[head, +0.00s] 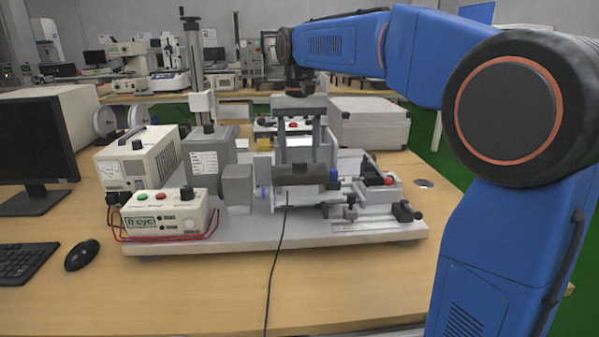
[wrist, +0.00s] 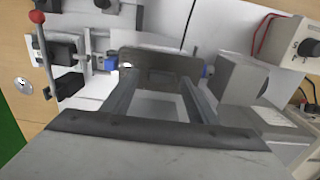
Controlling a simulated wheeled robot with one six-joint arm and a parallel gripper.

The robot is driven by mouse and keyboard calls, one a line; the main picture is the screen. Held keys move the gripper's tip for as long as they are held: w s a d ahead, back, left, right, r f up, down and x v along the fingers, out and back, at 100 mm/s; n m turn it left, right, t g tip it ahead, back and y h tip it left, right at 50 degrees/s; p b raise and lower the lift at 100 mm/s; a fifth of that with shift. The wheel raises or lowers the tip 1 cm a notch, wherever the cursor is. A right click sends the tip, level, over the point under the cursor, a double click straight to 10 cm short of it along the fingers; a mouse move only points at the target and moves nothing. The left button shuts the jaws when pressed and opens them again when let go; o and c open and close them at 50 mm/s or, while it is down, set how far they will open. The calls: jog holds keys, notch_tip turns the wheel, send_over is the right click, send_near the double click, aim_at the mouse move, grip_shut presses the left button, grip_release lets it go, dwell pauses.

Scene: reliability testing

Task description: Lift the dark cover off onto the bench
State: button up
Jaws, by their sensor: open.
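The dark cover (head: 303,176) sits on the test fixture in the middle of the base plate on the bench (head: 190,290). In the wrist view the cover (wrist: 158,64) lies straight ahead, level, with a small slot in its face. My gripper (head: 300,158) points down just above it. Its fingers are spread, and their tips (wrist: 158,84) reach the cover's near edge, one toward each end. I cannot tell whether they touch it. Nothing is held. What lies under the cover is hidden.
A cycle counter box (head: 166,213) with red leads stands left on the base plate (head: 270,234). A red-knobbed lever (wrist: 38,18) and clamp flank the cover on one side, a grey block (wrist: 240,78) on the other. A black cable crosses the front bench. Bare bench lies in front.

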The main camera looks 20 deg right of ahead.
jog(key=shift+f, duration=0.65)
jog(key=shift+c, duration=0.7)
jog(key=c, duration=1)
